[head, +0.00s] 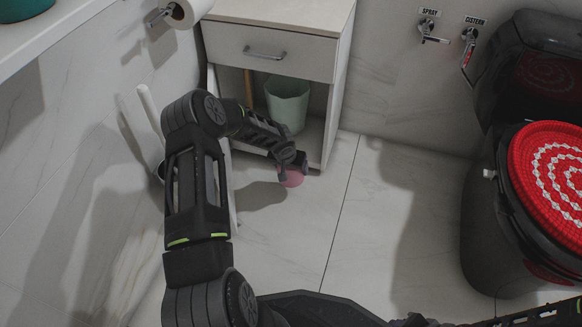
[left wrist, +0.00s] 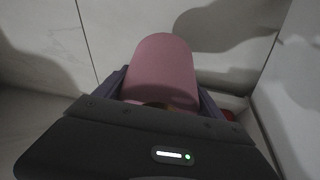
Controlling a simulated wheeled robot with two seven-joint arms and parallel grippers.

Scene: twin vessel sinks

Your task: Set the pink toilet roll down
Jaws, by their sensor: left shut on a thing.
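The pink toilet roll (head: 292,180) is held at the end of my left arm, in front of the cabinet's lower right corner and over the pale tiled floor. My left gripper (head: 293,165) is shut on it and hides its upper part. In the left wrist view the pink roll (left wrist: 163,68) sits between the two fingers (left wrist: 160,92). I cannot tell whether it touches the floor. My right gripper (head: 415,321) shows only partly at the bottom edge, and its jaws cannot be made out.
A white cabinet (head: 268,50) with a drawer and an open shelf holds a pale green bin (head: 288,103). A black toilet (head: 505,225) with a red patterned lid stands at the right. A white roll (head: 187,12) hangs on the wall. The floor (head: 350,230) between is clear.

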